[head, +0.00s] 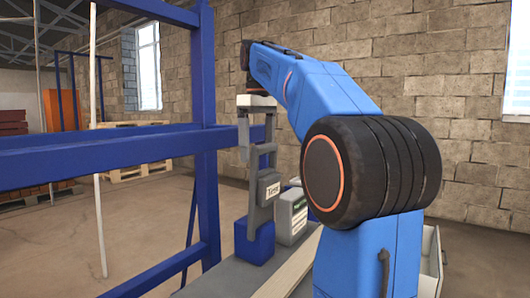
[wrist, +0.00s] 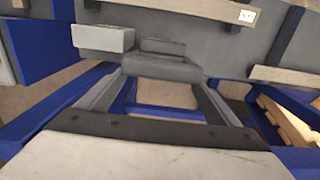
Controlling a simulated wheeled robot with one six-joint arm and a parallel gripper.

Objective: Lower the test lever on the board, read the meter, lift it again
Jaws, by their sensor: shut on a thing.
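The test lever (head: 263,212) is a grey bar standing roughly upright on a blue block (head: 254,243) in the head view. It carries a small plate marked "Test" (head: 270,189). My gripper (head: 258,151) reaches down from above and is shut on the lever's upper end. In the wrist view my gripper (wrist: 162,75) has its two grey fingers on either side of a grey piece, which looks like the lever's top. A pale grey box with a green label (head: 292,214) stands right behind the lever; I cannot tell whether it is the meter, and no reading is legible.
A blue steel frame (head: 206,150) with a crossbar (head: 100,155) stands close on the left. Wooden pallets (head: 135,168) lie further back. The open floor (head: 150,220) is clear behind the frame.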

